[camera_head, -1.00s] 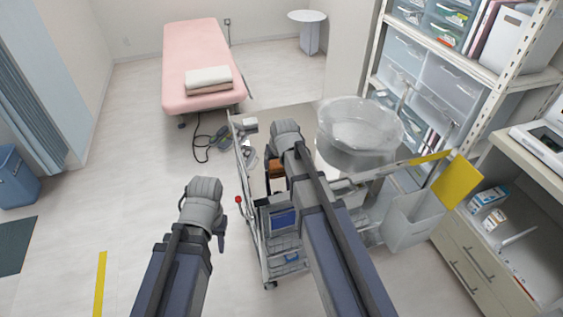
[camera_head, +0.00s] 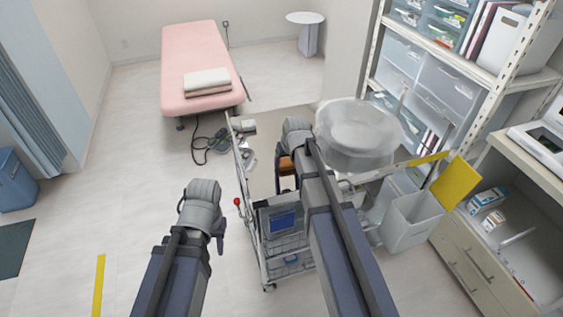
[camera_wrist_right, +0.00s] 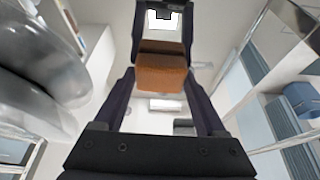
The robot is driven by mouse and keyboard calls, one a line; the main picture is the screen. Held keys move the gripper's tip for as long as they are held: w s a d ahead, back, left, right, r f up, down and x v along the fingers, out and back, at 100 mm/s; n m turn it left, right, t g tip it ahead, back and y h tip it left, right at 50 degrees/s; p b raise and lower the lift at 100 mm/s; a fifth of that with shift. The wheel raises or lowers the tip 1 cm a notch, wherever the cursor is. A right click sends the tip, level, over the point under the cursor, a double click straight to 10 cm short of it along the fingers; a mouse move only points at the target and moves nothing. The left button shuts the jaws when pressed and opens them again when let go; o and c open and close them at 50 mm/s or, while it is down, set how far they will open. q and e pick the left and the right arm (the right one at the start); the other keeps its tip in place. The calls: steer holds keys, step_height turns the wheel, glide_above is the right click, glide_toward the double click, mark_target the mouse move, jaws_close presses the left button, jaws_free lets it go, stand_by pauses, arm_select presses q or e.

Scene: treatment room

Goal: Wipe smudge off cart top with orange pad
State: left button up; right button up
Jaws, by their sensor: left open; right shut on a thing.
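The orange pad (camera_head: 286,164) is in my right gripper (camera_head: 287,178), over the cart top and partly hidden by my arm. In the right wrist view the pad (camera_wrist_right: 162,72) sits squarely between the two dark fingers, which are shut on it. The beige cart top (camera_head: 262,178) shows to the left of my right arm. I cannot tell whether the pad touches it. No smudge can be made out; part of the top is hidden by my arm. My left gripper (camera_head: 219,236) is open and empty, left of the cart over the floor.
A clear basin (camera_head: 357,135) stands right of my right arm. Small items (camera_head: 247,155) lie near the cart's far left edge. A red-knobbed rail (camera_head: 238,201) runs along its left side. A yellow panel (camera_head: 456,182) and shelves (camera_head: 483,70) are at right.

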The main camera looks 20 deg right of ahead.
steer(key=shift+d, duration=0.15)
steer(key=shift+d, duration=1.7)
steer(key=shift+d, duration=0.1)
steer(key=shift+d, duration=1.8)
steer(key=shift+d, duration=0.1)
